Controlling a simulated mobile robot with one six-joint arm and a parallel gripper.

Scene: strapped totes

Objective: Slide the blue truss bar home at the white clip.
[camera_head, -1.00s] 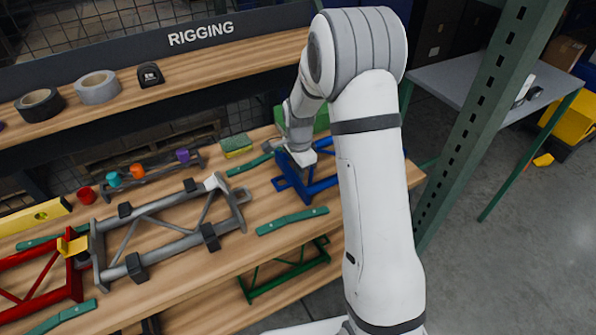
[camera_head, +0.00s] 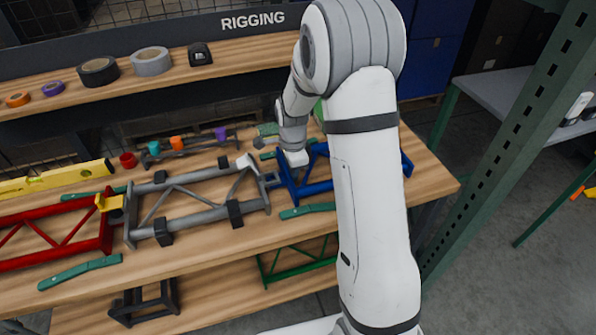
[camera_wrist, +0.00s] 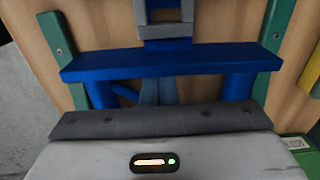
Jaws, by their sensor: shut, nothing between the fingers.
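The blue truss bar (camera_head: 318,187) lies flat on the bench, partly hidden behind my arm. Its left end is close to the right end of the grey truss (camera_head: 188,230), with a small fitting between them. The white clip (camera_head: 246,162) sits at the grey truss's far right corner and looks tilted up. My gripper (camera_head: 297,160) is shut and empty, low at the left part of the blue bar. In the wrist view the blue end bar (camera_wrist: 170,62) crosses the picture, with a grey fitting (camera_wrist: 165,15) beyond it. Whether the fitting is fully seated cannot be told.
A red truss (camera_head: 55,212) with a yellow clip (camera_head: 112,202) is at left. Green strips (camera_head: 307,210) lie near the blue bar. A dark rack (camera_head: 188,148) with coloured pieces stands behind. A green upright (camera_head: 500,130) is at right.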

